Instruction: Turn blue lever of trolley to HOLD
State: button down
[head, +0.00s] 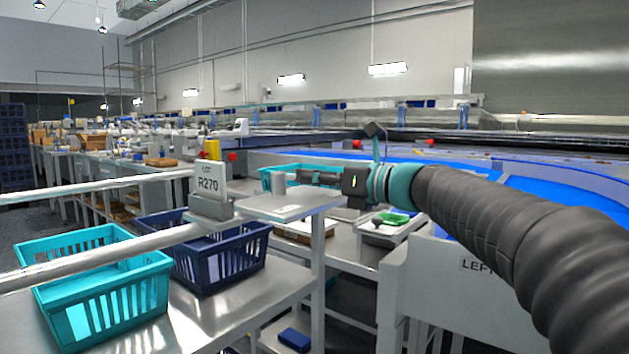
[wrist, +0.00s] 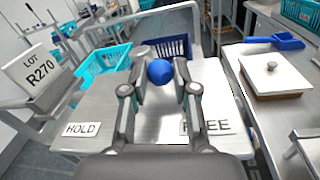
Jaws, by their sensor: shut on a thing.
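The blue lever's round knob (wrist: 159,73) shows in the wrist view, between the two fingers of my gripper (wrist: 161,65). The fingers are shut on it. The lever's arm below the knob is hard to make out. The knob is over a bare metal top of the trolley (wrist: 160,120), between a HOLD label (wrist: 83,129) at left and a FREE label (wrist: 206,128) at right, the latter partly covered by a finger. In the head view my gripper (head: 300,178) is above the small metal top (head: 290,204), and the knob cannot be made out.
The trolley carries a turquoise basket (head: 100,290), a dark blue basket (head: 215,265) and a LOT R270 sign (head: 208,183). Rails cross at left. To the right in the wrist view, a bench holds a lidded tray (wrist: 272,78) and a blue scoop (wrist: 287,41).

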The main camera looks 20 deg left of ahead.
aim_at(293, 176)
jog(key=s+m+t+h, duration=0.1)
jog(key=t, duration=0.1)
jog(key=s+m+t+h, duration=0.1)
jog(key=t, duration=0.1)
jog(key=m+t+h, duration=0.1)
jog(key=m, duration=0.1)
jog(key=shift+s+a+t+b, duration=0.2)
jog(key=shift+s+t+b, duration=0.2)
jog(key=shift+s+a+m+t+h, duration=0.2)
jog(key=shift+s+m+t+h, duration=0.2)
jog(key=shift+m+t+h, duration=0.55)
jog(key=shift+s+a+m+t+h, duration=0.15)
jog(key=shift+s+m+t+h, duration=0.25)
jog(key=shift+m+t+h, duration=0.5)
jog(key=shift+r+t+h, duration=0.1)
jog(key=shift+t+h, duration=0.15)
jog(key=shift+h, duration=0.1)
jog(key=c, duration=0.9)
grip_release()
jog(key=shift+s, duration=0.15)
jog(key=v, duration=1.1)
jog(key=shift+s+d, duration=0.25)
jog(key=shift+d, duration=0.05)
